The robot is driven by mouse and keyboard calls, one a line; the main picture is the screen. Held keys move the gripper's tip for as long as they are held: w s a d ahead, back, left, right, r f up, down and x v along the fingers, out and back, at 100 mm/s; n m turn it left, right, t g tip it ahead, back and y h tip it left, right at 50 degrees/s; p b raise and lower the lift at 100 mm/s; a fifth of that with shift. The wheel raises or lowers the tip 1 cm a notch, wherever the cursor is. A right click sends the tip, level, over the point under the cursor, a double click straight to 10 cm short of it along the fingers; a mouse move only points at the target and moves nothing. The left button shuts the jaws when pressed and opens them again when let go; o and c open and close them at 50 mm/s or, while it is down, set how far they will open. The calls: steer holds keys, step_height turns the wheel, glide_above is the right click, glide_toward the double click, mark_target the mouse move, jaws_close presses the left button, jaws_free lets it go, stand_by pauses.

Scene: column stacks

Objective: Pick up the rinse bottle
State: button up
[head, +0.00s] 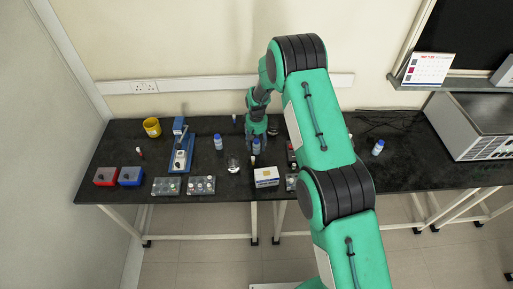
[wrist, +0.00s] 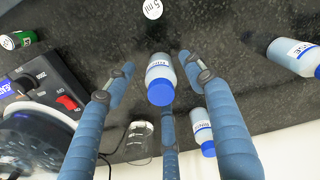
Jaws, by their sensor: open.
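Several small pale blue bottles with blue caps stand or lie on the black bench. In the wrist view one bottle (wrist: 159,72) is between the spread fingers of my gripper (wrist: 157,64), with gaps at both sides. Its label is hard to read. A second bottle (wrist: 203,128) is below and right of it, and a third bottle (wrist: 292,55) at the right edge has a label that seems to end in "NSE". In the head view my gripper (head: 256,129) is low over the bench, open, just behind a blue-capped bottle (head: 256,147).
A glass beaker (head: 233,165) stands left of the gripper; a blue stand device (head: 181,150) is farther left. A white box (head: 266,177) is in front. Another bottle (head: 218,142) stands nearby. In the wrist view a dark device with a red switch (wrist: 66,103) is at left.

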stand_by(0.3)
steer(key=c, duration=1.3)
steer(key=shift+r, duration=0.1)
steer(key=shift+r, duration=4.95)
